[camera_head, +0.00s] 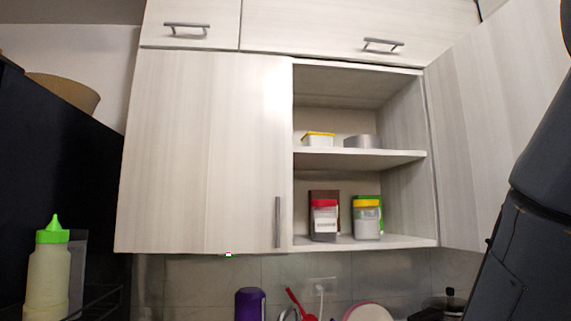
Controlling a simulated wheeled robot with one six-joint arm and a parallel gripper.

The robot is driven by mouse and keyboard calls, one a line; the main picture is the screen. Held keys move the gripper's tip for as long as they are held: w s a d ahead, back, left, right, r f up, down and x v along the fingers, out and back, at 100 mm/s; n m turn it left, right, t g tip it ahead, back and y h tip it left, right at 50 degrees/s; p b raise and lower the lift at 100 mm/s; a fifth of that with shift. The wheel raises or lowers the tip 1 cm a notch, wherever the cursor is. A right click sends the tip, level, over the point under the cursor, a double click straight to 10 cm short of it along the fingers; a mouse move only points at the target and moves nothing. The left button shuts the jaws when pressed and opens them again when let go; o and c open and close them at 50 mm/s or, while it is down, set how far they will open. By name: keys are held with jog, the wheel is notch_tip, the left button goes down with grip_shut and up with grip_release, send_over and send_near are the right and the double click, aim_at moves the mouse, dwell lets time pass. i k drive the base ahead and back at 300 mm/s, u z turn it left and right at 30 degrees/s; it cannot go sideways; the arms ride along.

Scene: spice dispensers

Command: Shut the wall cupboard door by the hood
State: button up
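The wall cupboard (358,245) has its right compartment open. Its pale wood-grain door (475,110) stands swung wide open on the right side, reaching toward me. The door's free edge is partly hidden behind my dark arm (535,210), and its handle does not show. The neighbouring left door (205,150) is shut, with an upright grey handle at its lower right. I see no part I can be sure is the hood. My gripper is not in view; only a part of my arm shows at the right edge.
The open compartment holds a yellow-rimmed container (318,140), a grey round tin (362,141), a red-lidded jar (324,218) and a yellow-lidded jar (367,220), all inside. A green-capped bottle (48,270) stands at lower left. A purple container (250,304) stands below the cupboard.

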aim_at(488, 95)
jog(key=u, duration=1.4)
jog(key=k, duration=1.35)
jog(key=z, duration=1.65)
jog(key=i, duration=0.5)
